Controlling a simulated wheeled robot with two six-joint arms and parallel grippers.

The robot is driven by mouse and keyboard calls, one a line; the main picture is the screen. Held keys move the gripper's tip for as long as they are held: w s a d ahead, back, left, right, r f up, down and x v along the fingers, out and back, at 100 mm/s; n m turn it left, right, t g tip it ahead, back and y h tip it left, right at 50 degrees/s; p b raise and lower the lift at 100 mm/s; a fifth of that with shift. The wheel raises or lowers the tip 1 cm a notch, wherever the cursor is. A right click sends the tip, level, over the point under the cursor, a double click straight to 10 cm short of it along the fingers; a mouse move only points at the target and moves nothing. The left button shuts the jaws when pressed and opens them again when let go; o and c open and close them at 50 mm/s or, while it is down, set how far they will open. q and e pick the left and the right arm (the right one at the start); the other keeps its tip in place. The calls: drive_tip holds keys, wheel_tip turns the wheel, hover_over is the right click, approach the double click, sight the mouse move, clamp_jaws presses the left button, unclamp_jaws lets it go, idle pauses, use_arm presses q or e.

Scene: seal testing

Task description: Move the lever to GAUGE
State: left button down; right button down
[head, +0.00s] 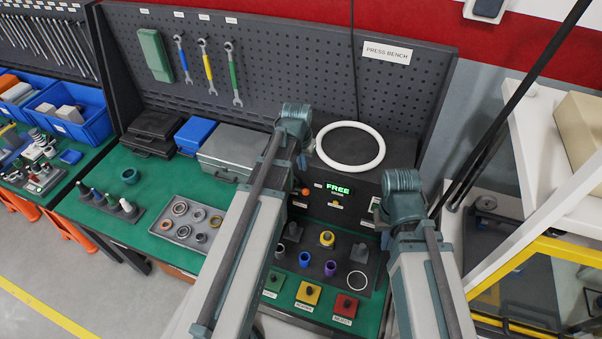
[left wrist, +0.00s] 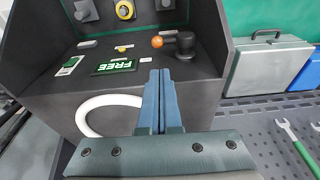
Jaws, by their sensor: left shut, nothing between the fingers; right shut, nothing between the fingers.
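The lever has an orange knob (head: 306,192) on the front of the dark press box, left of a green display (head: 338,189) reading FREE. In the left wrist view, its black pivot (left wrist: 183,44) and orange knob (left wrist: 157,41) show, with the knob pointing toward the display. My left gripper (head: 302,163) is shut and empty, by the box's upper left edge; its fingers (left wrist: 162,78) are apart from the lever in the wrist picture. My right gripper (head: 385,240) is shut and empty, partly hidden beside its wrist, at the right of the box.
A white ring (head: 350,147) lies on top of the box. Several small parts and a thin white ring (head: 357,280) sit on the panel in front. A grey case (head: 243,152) stands left of the box. A white shelf frame (head: 535,140) is at the right.

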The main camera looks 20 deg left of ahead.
sight(302, 190)
use_arm(q)
drive_tip(key=shift+w+a+r, duration=0.3)
drive_tip(key=shift+a+r, duration=0.3)
drive_tip(key=shift+r, duration=0.05)
use_arm(e)
drive_tip(key=shift+r, duration=0.55)
use_arm(q)
drive_tip(key=shift+f, duration=0.15)
use_arm(e)
drive_tip(key=shift+f, duration=0.15)
